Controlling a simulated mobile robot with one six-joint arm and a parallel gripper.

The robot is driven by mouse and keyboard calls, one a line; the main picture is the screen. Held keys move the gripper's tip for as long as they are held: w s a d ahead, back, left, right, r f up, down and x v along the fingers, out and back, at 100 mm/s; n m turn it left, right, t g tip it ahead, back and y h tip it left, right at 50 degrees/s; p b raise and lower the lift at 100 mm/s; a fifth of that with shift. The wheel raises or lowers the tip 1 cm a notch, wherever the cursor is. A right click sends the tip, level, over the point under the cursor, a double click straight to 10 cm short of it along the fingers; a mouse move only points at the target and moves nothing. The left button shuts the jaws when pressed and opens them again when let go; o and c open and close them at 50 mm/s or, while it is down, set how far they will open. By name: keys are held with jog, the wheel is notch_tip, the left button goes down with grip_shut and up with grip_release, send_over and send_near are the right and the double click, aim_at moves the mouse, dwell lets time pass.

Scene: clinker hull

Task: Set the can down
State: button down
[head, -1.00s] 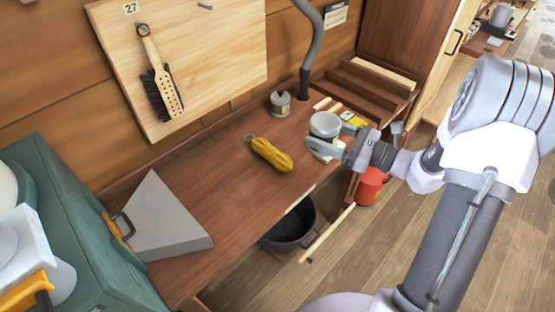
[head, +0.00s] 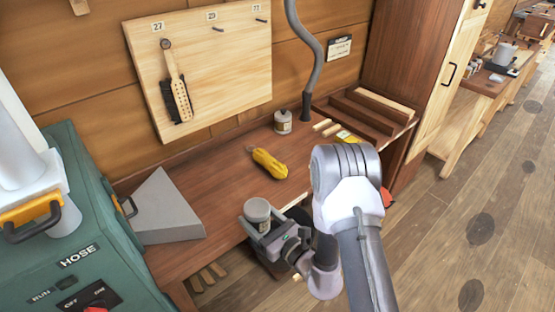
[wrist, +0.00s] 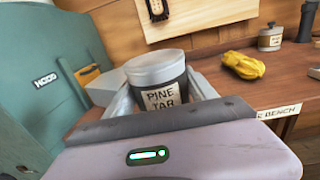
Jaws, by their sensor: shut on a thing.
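The can, grey with a pale lid, is held in my gripper (head: 262,226). In the wrist view the can (wrist: 158,86) is upright between the two fingers, and its label reads PINE TAR. In the head view the can (head: 257,212) shows near the front edge of the wooden bench (head: 225,190). I cannot tell whether it is over the bench top or just in front of its edge. My gripper is shut on the can. The lower part of the can is hidden by the gripper.
A yellow cloth-like bundle (head: 269,163) and a small tin (head: 283,122) stand farther back on the bench. A grey wedge-shaped block (head: 168,210) is at the left, beside the green cabinet (head: 85,200). The bench top between block and bundle is clear.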

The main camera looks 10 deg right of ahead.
jog(key=a, duration=0.1)
jog(key=h, duration=0.1)
jog(key=s+a+f+p, duration=0.1)
jog(key=shift+a+m+t, duration=0.3)
jog(key=shift+a+m, duration=0.05)
jog(key=shift+m, duration=0.05)
jog(key=shift+w+a+f+h, duration=0.1)
jog(key=shift+w+a+h, duration=0.15)
jog(key=shift+h, duration=0.25)
jog(key=w+a, duration=0.1)
jog(key=w, duration=0.3)
jog(key=w+a+f+b, duration=0.1)
jog(key=w, duration=0.9)
jog(key=shift+w+a+f+b, duration=0.25)
jog(key=shift+a+f+b, duration=0.1)
jog(key=shift+a+b, duration=0.05)
jog(key=shift+w+f+b, duration=0.15)
jog(key=shift+f+b, duration=0.2)
jog(key=shift+f, duration=0.5)
jog(key=shift+w+f+b, duration=0.15)
jog(key=shift+f+b, duration=0.15)
jog(key=shift+f, duration=0.55)
jog(key=shift+f, duration=0.25)
jog(key=shift+c, duration=1.4)
grip_release()
jog(key=shift+r, duration=0.1)
